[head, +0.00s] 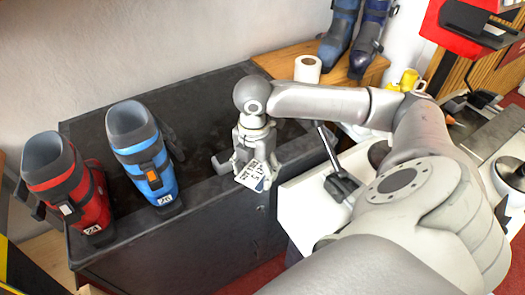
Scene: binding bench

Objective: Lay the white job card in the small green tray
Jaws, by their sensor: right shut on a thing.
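The white job card (251,177) has dark print on it and shows at the fingertips of my right gripper (256,160). My right gripper is shut on the card and points down near the front edge of the dark bench. The card hangs tilted, and its upper part is hidden by the fingers. I cannot tell how far it is above the bench. No small green tray can be made out in the head view. My left gripper is not in view.
A red ski boot (70,190) and a blue ski boot (148,160) stand on the left of the dark bench (215,210). A white roll (307,68) and dark blue boots (350,40) are at the back. A white counter (300,215) lies right, partly behind my arm.

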